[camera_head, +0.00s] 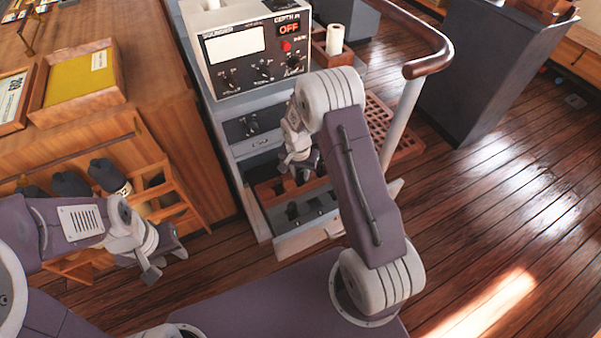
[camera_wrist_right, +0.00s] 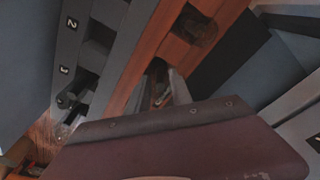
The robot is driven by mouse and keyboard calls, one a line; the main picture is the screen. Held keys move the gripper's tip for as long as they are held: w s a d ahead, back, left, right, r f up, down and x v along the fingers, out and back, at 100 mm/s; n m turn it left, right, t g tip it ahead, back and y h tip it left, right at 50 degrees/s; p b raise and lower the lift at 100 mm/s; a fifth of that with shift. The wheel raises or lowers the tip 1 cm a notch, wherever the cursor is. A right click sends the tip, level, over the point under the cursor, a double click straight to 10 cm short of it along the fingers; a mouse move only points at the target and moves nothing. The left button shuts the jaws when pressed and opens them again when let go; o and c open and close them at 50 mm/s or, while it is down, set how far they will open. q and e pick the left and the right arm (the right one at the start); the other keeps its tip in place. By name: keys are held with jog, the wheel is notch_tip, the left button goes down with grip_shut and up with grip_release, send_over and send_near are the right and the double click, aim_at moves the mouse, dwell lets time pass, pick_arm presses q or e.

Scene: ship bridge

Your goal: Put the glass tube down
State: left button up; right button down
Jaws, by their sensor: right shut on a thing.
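My right gripper (camera_head: 302,168) reaches down over an open drawer (camera_head: 262,218) in the grey console. It is shut, but its own arm and wrist hide most of what is between the fingers. I cannot make out the glass tube clearly in either view. Below it in the drawer are a wooden rack (camera_head: 266,192) with holes and a grey rack (camera_head: 318,206) with dark slots. In the right wrist view the grey rack (camera_wrist_right: 68,50) shows numbers, and the wooden rack (camera_wrist_right: 150,50) lies beside it. My left gripper (camera_head: 164,262) is open and empty, low at the left.
The console carries a depth sounder (camera_head: 257,50). A handrail (camera_head: 428,65) rises to the right. The floor at right is clear.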

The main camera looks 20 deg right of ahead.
jog(key=shift+f, duration=0.1)
jog(key=c, duration=1.1)
grip_release()
jog(key=shift+c, duration=0.2)
notch_tip(320, 180, up, 12)
jog(key=s+a+p, duration=0.1)
jog(key=p, duration=0.1)
jog(key=s+a+r+n+y, duration=0.15)
jog(key=s+n, duration=0.25)
jog(key=s, duration=0.5)
jog(key=s+a+r+n, duration=0.2)
jog(key=s+n, duration=0.2)
jog(key=s, duration=0.5)
jog(key=r+p, duration=0.1)
jog(key=p, duration=0.1)
jog(key=r+p, duration=0.4)
jog(key=shift+w+d+r, duration=0.2)
jog(key=shift+w+r, duration=0.05)
